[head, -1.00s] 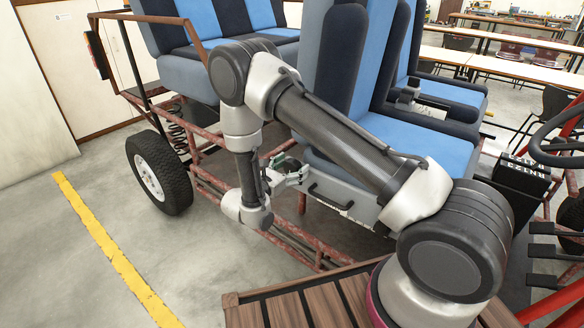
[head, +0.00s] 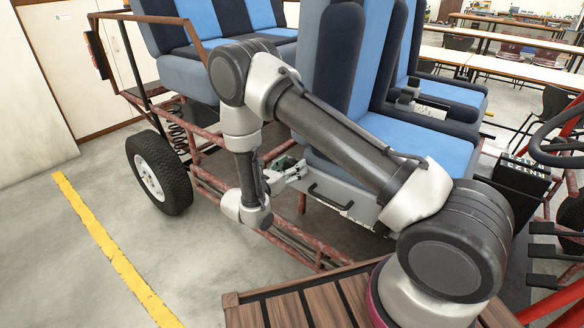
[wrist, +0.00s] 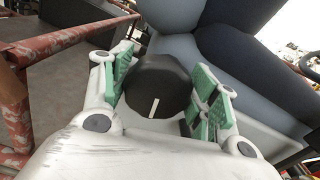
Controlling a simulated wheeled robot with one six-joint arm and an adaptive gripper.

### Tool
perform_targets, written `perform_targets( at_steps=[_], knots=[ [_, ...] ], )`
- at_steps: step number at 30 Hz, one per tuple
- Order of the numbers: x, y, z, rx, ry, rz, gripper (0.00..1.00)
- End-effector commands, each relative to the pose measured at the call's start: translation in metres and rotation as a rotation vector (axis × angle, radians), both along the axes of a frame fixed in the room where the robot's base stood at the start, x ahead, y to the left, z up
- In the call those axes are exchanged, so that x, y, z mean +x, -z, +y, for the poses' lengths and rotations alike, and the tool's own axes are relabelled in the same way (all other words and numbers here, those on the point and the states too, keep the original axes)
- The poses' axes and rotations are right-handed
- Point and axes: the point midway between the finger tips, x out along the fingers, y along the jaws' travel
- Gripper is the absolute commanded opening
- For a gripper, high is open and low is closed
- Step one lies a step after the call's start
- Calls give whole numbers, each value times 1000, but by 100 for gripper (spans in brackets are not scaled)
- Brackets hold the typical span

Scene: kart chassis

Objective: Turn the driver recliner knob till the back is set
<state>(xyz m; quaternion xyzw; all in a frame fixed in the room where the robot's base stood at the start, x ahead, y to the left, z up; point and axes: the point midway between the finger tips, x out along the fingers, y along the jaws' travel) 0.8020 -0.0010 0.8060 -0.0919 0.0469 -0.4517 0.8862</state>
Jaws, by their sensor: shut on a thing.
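The driver recliner knob (wrist: 158,84) is round and black with a white line on its face, which points towards the bottom of the wrist view, slightly left. My gripper (wrist: 161,92) has its green-padded fingers on either side of the knob and is shut on it. In the head view my gripper (head: 288,170) is at the side of the driver seat (head: 418,138), low by the rear of its cushion; the knob is too small or hidden there. The blue and dark grey seat back (head: 345,55) stands almost upright.
A red tubular frame rail (wrist: 60,42) runs close to the left of my gripper in the wrist view. A grey box with a black handle (head: 332,195) sits under the seat cushion. A rear wheel (head: 158,172) stands left of my arm, with open floor beyond.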

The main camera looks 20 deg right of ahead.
Motion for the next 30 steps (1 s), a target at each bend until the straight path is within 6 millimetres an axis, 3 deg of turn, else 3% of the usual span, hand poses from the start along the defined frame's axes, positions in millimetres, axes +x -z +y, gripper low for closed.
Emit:
perform_targets(
  at_steps=[30],
  knots=[
    [4, 4, 3, -566, -1, 779, 36]
  ],
)
